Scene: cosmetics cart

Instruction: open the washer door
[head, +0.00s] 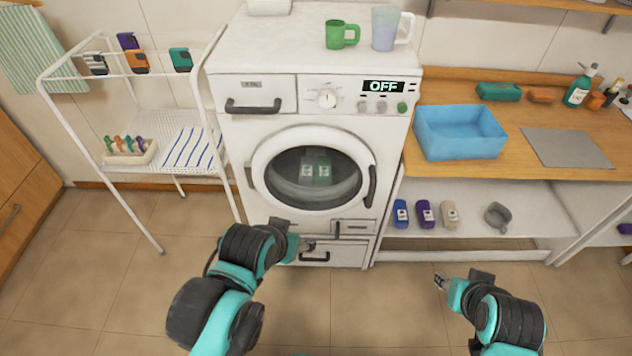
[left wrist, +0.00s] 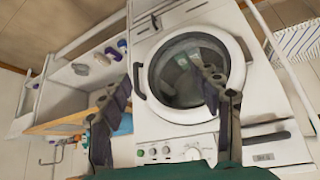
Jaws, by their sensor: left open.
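The white washer (head: 228,133) stands in the middle of the head view. Its round door (head: 266,148) looks closed, with a dark curved handle (head: 371,187) on the right rim and a smaller dark piece at the left rim. My left gripper (head: 310,246) is low in front of the washer, below the door. In the left wrist view, which is turned over, the door (left wrist: 165,48) shows between the open, empty fingers (left wrist: 165,95), and the handle (left wrist: 139,80) is near the left finger. My right gripper (head: 440,282) is away to the right; its fingers are too small to judge.
A drying rack (head: 58,100) stands left of the washer. A wooden counter (head: 432,92) with a blue bin (head: 450,150) is at the right, above a shelf (head: 545,200) with bottles. Mugs stand on the washer. The floor in front is clear.

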